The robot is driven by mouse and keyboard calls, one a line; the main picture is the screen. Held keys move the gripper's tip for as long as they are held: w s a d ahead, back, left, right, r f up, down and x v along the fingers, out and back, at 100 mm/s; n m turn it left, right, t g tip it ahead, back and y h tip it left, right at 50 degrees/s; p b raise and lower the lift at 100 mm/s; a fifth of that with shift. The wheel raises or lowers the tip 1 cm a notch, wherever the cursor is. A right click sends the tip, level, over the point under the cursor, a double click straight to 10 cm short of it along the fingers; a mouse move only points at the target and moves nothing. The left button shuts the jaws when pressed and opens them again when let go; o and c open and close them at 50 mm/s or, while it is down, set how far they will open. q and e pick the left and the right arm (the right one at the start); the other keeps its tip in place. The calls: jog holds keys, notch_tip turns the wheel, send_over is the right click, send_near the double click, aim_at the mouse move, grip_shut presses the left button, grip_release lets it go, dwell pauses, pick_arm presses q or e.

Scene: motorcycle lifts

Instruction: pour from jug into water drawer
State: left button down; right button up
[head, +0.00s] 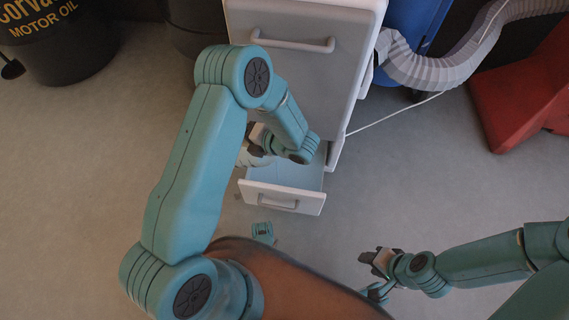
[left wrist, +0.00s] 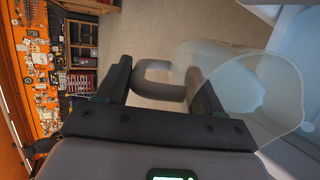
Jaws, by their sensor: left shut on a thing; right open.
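The water drawer (head: 282,200) is the low drawer of a white cabinet and is pulled out, with a pale blue inside. My left gripper (head: 254,148) is at the drawer's left rear side, partly hidden by my own arm. In the left wrist view, the translucent jug (left wrist: 240,85) is beside the fingers, and my left gripper is shut on its handle (left wrist: 157,76). In the head view only a pale bit of the jug shows; its tilt and contents cannot be told. My right gripper (head: 376,264) is open and empty at the lower right, away from the drawer.
The white cabinet (head: 300,75) has a larger closed drawer above the open one. A black motor oil drum (head: 60,50) stands at upper left. A ribbed grey hose (head: 440,68), a blue barrel (head: 415,25) and a red object (head: 525,95) are at upper right.

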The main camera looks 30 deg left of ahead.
pick_arm(q)
jog(key=shift+w+d+r+y+b, duration=0.3)
jog(key=shift+d+r+y, duration=0.35)
jog(key=shift+d+y, duration=0.2)
dwell(1.9)
jog(key=shift+w+d+r+g+y, duration=0.2)
jog(key=shift+d+g+y, duration=0.15)
jog(key=shift+d, duration=0.15)
dwell(0.8)
